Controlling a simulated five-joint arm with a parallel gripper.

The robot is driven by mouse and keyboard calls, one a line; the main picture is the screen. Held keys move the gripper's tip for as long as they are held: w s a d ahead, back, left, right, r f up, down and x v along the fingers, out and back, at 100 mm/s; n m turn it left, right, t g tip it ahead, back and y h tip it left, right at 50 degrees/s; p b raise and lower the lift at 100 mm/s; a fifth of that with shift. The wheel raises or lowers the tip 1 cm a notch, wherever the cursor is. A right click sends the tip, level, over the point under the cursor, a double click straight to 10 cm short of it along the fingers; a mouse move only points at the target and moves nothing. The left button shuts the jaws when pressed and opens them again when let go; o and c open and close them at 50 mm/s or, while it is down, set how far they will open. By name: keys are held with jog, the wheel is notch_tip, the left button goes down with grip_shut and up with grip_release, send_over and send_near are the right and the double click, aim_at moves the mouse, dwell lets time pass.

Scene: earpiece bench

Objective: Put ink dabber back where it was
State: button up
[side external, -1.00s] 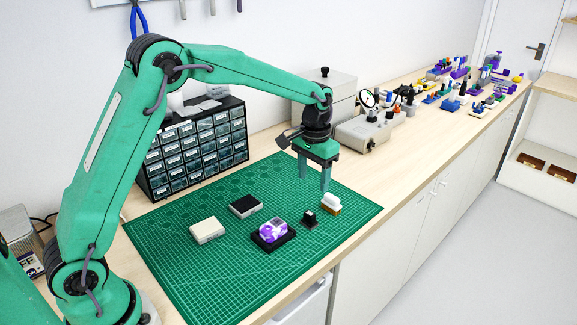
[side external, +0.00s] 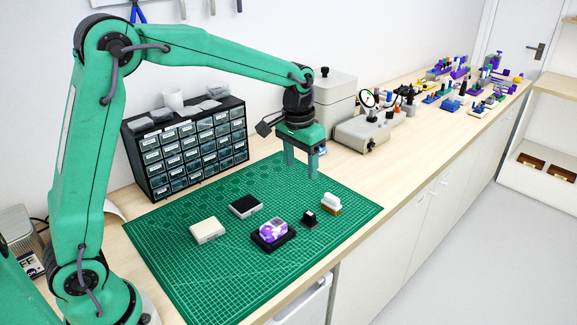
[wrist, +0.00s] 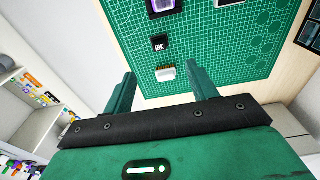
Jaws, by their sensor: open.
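A small black block marked INK, which I take to be the ink dabber (side external: 309,218), stands on the green cutting mat (side external: 190,278). It also shows in the wrist view (wrist: 160,43). A white-topped block with a tan base (side external: 331,204) stands just to its right, and it appears in the wrist view (wrist: 166,73) between the block marked INK and my fingers. My gripper (side external: 302,176) is open and empty. It hangs above the mat's far right part, behind both blocks and apart from them. Its two fingers show spread in the wrist view (wrist: 165,88).
A purple-and-white item on a black base (side external: 272,236), a cream box (side external: 207,230) and a black box (side external: 245,206) sit on the mat. A drawer cabinet (side external: 190,150) stands behind left, and a grey-beige instrument (side external: 362,132) behind right. The mat's front left is clear.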

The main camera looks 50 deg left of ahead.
jog(key=s+a+r+t, duration=0.1)
jog(key=s+r, duration=0.3)
jog(key=s, duration=0.2)
jog(key=s+r+t, duration=0.1)
jog(key=s+r, duration=0.3)
jog(key=s, duration=0.2)
jog(key=s+a+f+t, duration=0.1)
jog(key=s+t, duration=0.1)
jog(key=s, duration=1.1)
jog(key=shift+s+f+t, duration=0.3)
jog(key=shift+s, duration=0.05)
jog(key=shift+a, duration=0.1)
